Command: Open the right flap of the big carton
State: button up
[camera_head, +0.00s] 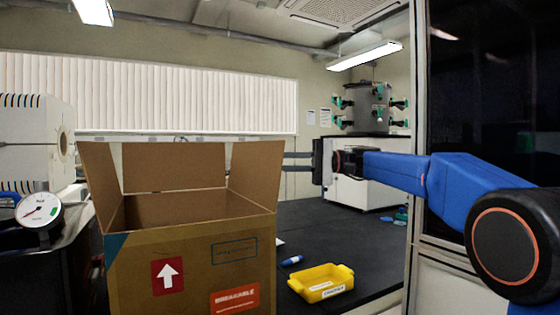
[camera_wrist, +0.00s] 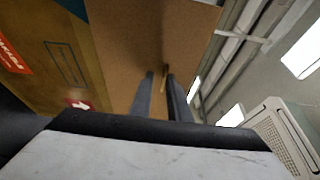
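The big carton (camera_head: 190,262) stands open at the left of the head view. Its right flap (camera_head: 257,172) stands up and leans outward to the right; its brown face fills the upper middle of the wrist view (camera_wrist: 140,40). The left flap (camera_head: 99,182) and back flap (camera_head: 174,167) also stand up. My gripper (camera_head: 286,170) is just right of the right flap, fingers pointing left toward it. The fingers are apart, with a gap between them in the wrist view (camera_wrist: 163,85). I cannot tell whether the fingertips touch the flap.
A yellow tray (camera_head: 322,293) and a blue item (camera_head: 291,261) lie on the black worktop (camera_head: 345,242) right of the carton. A round gauge (camera_head: 39,211) is at the left. A steel apparatus with green valves (camera_head: 367,105) stands behind. A dark cabinet or door frame is beside my arm.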

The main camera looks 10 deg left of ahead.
jog(key=shift+o, duration=0.4)
jog(key=shift+r, duration=0.1)
jog(key=shift+w+d, duration=0.15)
jog(key=shift+d, duration=0.15)
jog(key=v, duration=0.6)
jog(key=shift+d, duration=0.4)
